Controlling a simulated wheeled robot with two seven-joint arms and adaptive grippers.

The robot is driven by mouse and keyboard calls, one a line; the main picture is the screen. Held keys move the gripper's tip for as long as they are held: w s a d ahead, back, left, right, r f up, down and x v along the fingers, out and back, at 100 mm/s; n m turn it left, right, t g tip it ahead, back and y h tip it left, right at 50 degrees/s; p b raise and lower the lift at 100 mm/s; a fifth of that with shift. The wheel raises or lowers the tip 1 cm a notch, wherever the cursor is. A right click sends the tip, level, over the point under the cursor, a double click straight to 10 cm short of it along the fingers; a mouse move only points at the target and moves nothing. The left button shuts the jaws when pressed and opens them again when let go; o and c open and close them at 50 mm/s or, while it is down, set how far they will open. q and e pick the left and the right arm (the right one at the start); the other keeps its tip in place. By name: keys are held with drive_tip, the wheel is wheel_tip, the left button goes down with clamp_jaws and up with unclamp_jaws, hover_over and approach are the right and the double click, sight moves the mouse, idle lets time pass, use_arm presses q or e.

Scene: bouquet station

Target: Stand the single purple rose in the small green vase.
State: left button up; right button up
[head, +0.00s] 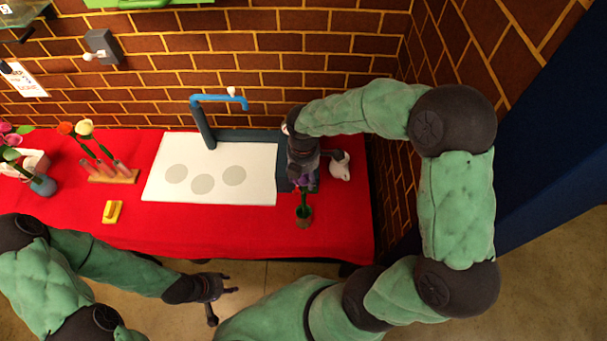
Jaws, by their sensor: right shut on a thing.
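The small green vase (304,217) stands on the red table near its front right part. My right gripper (304,186) is just behind and above the vase, pointing down, and is shut on the purple rose (300,183). Only a little purple shows between the fingers. A green stem runs down from the gripper to the vase mouth; whether it is inside the vase or just in front of or above it, I cannot tell. My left gripper (226,305) is open and empty, in front of the table's front edge.
A white object (340,166) stands right of my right gripper. A tube rack (113,178) with flowers, a yellow object (112,212) and a blue-grey vase (43,186) are left. The front right tabletop is clear.

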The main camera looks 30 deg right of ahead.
drive_tip(key=shift+f+b, duration=0.3)
drive_tip(key=shift+f, duration=0.2)
idle(0.8)
drive_tip(key=o, duration=1.2)
drive_tip(key=shift+c, duration=0.2)
wheel_tip(320, 180, up, 12)
